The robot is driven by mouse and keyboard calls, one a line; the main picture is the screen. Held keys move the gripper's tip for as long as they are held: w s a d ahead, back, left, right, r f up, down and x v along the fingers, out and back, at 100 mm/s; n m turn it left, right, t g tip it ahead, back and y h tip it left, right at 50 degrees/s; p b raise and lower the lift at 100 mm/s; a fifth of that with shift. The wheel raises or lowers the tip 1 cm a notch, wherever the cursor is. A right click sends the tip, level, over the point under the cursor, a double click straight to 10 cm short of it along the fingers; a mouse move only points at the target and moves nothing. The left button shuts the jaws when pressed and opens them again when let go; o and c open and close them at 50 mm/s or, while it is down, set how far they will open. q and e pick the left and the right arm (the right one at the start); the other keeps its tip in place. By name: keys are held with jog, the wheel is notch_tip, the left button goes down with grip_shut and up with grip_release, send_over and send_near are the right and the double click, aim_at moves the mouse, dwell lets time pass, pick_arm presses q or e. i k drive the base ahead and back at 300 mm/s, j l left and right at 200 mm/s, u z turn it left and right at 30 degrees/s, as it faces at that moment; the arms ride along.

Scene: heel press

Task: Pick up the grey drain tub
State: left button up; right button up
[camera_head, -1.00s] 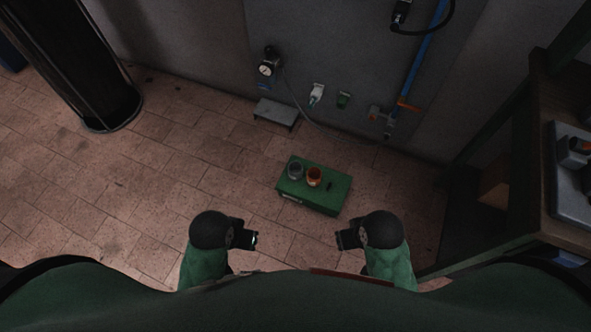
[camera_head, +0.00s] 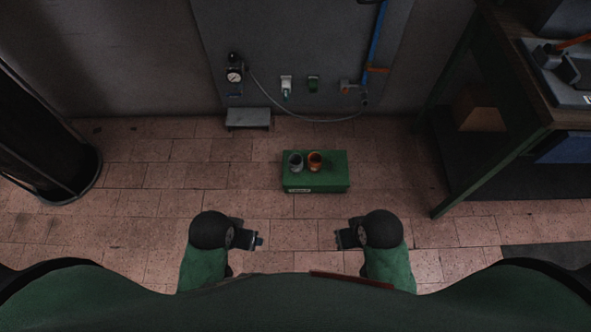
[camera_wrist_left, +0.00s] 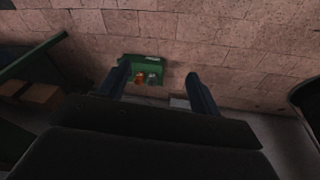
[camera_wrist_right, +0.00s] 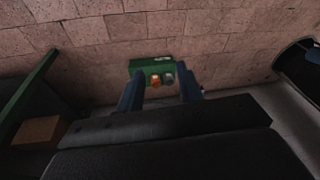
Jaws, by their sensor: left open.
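The grey drain tub (camera_head: 296,161) stands upright on the left part of a green box (camera_head: 318,183) on the tiled floor. An orange-brown tub (camera_head: 315,161) stands just to its right. My left gripper (camera_head: 257,240) is open and empty, nearer to me than the box and left of it. My right gripper (camera_head: 339,239) is open and empty, nearer to me than the box. The grey tub also shows in the left wrist view (camera_wrist_left: 152,78) and the right wrist view (camera_wrist_right: 168,79), well beyond the fingers.
A wall panel with a gauge (camera_head: 234,76), hose and blue pipe (camera_head: 376,40) stands behind the box. A small grey ledge (camera_head: 248,118) sits at its foot. A green-framed bench (camera_head: 490,165) is at right, a black cylinder (camera_head: 45,145) at left. Floor around the box is clear.

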aim_at(294, 161)
jog(key=k, duration=0.55)
jog(key=i+j, duration=0.1)
jog(key=j, duration=0.5)
jog(key=i+j, duration=0.15)
jog(key=j, duration=0.45)
jog(key=i+j+z, duration=0.1)
jog(key=j, duration=0.5)
jog(key=i+j, duration=0.1)
jog(key=j, duration=0.5)
jog(key=i+j, duration=0.1)
jog(key=j, duration=0.5)
